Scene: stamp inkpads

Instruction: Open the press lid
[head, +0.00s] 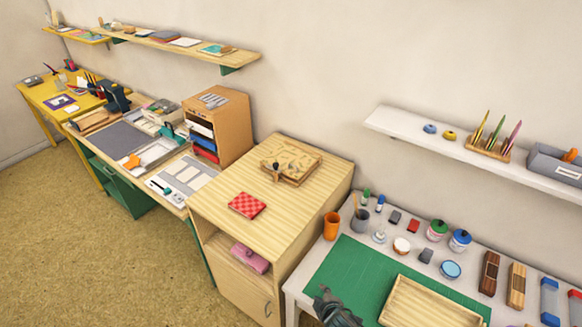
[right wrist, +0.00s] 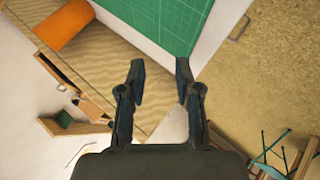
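A wooden press (head: 291,161) lies on top of the wooden cabinet (head: 225,180), toward its back edge. It looks like a flat wooden board with a small knob or cross-shaped handle at its front left. I cannot tell at this size whether its lid is shut. My right gripper (head: 335,308) is at the bottom of the head view, over the front of the green mat, well away from the press. In the right wrist view my right gripper (right wrist: 160,80) has its fingers apart with nothing between them. My left gripper is not in view.
A red checked block (head: 247,205) lies on the cabinet in front of the press. An orange cup (head: 331,226) stands on the white table beside the cabinet. A wooden tray (head: 432,305) lies on the green mat (head: 350,268). A white shelf (head: 410,135) hangs on the wall above.

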